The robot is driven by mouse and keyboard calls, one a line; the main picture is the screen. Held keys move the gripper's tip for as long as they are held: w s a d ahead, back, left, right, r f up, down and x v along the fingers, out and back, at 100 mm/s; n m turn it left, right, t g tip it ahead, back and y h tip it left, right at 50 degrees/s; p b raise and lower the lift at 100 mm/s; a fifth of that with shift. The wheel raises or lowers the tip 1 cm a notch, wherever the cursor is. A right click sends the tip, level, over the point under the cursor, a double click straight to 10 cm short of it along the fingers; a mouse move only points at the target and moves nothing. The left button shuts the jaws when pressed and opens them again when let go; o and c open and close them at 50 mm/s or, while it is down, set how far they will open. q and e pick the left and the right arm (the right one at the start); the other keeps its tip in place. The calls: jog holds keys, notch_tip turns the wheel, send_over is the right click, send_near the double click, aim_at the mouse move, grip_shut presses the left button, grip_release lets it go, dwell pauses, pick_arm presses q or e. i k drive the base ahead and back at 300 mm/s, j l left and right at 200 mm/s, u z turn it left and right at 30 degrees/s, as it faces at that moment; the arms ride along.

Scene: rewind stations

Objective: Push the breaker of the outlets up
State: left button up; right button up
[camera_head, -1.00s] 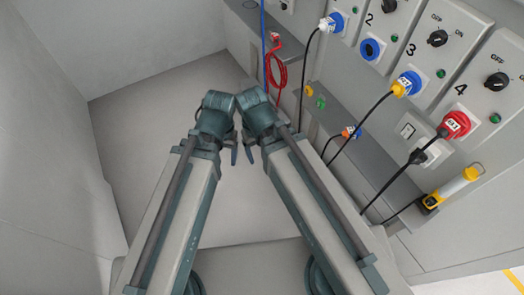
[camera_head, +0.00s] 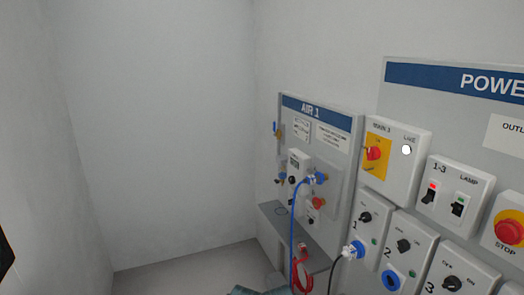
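The breaker labelled 1-3 (camera_head: 429,194) is a small black lever in a light grey box on the power panel, at the right of the head view. Red shows at the top of its slot, and the lever looks to be in the lower part. The LAMP breaker (camera_head: 458,204) is beside it on the right, with green at its top. Only a sliver of my teal arm parts shows at the bottom edge. Neither gripper's fingers are visible, so both grippers are out of view and apart from the breaker.
The main switch box (camera_head: 407,168) with a red knob on yellow is left of the breaker box. A red stop button (camera_head: 509,231) is to its right. Outlet boxes with knobs (camera_head: 403,246) are below. The AIR 1 panel (camera_head: 345,124) stands left, with a blue hose (camera_head: 294,225).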

aim_at(428, 198)
jog(key=k+z, duration=0.1)
jog(key=z, duration=0.75)
jog(key=k+z, duration=0.15)
jog(key=z, duration=0.25)
